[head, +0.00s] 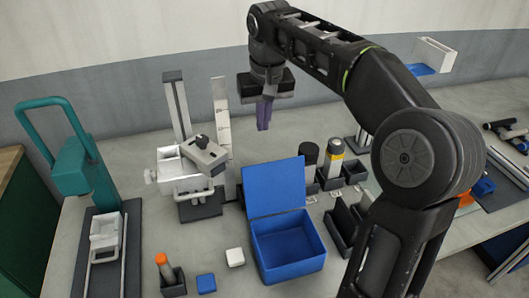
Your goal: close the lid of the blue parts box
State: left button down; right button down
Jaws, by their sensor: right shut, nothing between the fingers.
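The blue parts box (290,249) stands open on the grey table in the head view. Its blue lid (274,187) is raised at the box's back edge and leans back, nearly upright. The inside of the box looks empty. My right gripper (264,122) hangs above and behind the lid, slightly left of its middle, apart from it. Its purple-grey fingers point down and are shut with nothing between them. My right arm comes in from the right and arches over the table. My left gripper is out of view.
A white-and-grey fixture (186,170) with upright posts stands left of the lid. A teal press (78,170) is further left. Dark holders with cylinders (332,160) stand right of the box. A small white block (235,257) and a blue block (206,283) lie at its front left.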

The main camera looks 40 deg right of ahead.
aim_at(273, 184)
notch_tip(273, 184, down, 9)
jog(key=s+p, duration=0.1)
jog(key=s, duration=0.1)
jog(key=shift+a+r+p, duration=0.2)
jog(key=shift+a+p, duration=0.1)
jog(key=shift+p, duration=0.1)
dwell(0.3)
